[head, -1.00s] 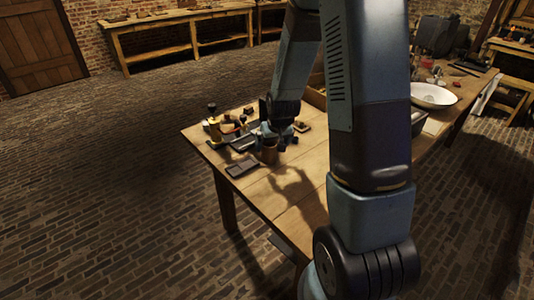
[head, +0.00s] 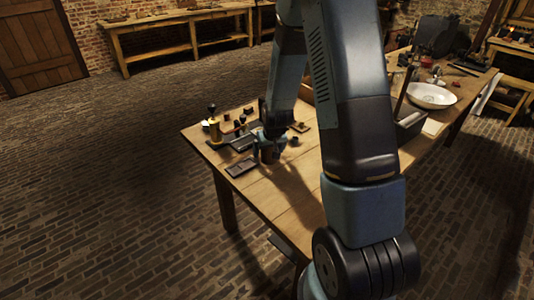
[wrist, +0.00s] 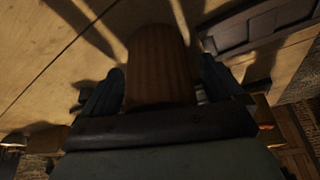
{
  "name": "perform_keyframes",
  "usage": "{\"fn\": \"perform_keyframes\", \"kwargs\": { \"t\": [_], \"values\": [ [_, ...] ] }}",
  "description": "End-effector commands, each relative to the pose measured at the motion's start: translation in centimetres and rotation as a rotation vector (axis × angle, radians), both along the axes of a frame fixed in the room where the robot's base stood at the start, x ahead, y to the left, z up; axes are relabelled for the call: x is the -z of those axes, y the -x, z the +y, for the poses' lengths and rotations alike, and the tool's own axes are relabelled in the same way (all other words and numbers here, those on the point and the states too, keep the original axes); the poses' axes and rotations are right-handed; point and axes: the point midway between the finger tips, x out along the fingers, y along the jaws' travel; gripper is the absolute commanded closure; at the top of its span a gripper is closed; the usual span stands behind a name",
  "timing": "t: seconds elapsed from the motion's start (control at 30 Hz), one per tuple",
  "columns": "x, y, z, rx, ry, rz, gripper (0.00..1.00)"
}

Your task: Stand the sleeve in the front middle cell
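The sleeve (wrist: 158,60) is a brown, ribbed cylinder between my gripper's two dark fingers in the wrist view. A thin light sliver shows beside the right finger, and I cannot tell whether both fingers press on it. In the head view my gripper (head: 268,139) is low over the near left part of the table, with the brown sleeve (head: 268,155) right below it. A flat dark tray (head: 241,167) with raised edges lies just left of the sleeve. A dark divided piece, perhaps the same tray, shows in the wrist view (wrist: 262,28). The front middle cell cannot be made out.
A brass-coloured upright tool (head: 214,127) stands at the table's left edge. Several small dark pieces lie behind my gripper. A white basin (head: 432,96) sits at the far right. The wooden table (head: 275,200) is bare in front of my gripper.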

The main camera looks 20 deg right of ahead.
Motion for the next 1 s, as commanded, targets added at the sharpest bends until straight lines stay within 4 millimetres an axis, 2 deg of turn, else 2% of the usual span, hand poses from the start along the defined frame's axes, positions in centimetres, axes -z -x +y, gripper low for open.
{"fn": "perform_keyframes", "kwargs": {
  "t": [0.07,0.5,0.77,0.87,1.0],
  "values": [
    [0.0,0.0,0.0,0.0,0.0,0.0,0.14],
    [0.0,0.0,0.0,0.0,0.0,0.0,0.56],
    [-0.2,0.0,0.0,-0.001,0.0,-0.001,0.58],
    [-0.9,-0.1,0.0,-0.001,0.0,-0.002,0.58],
    [-2.7,-0.1,0.0,-0.001,0.0,-0.004,0.58]
  ]
}}
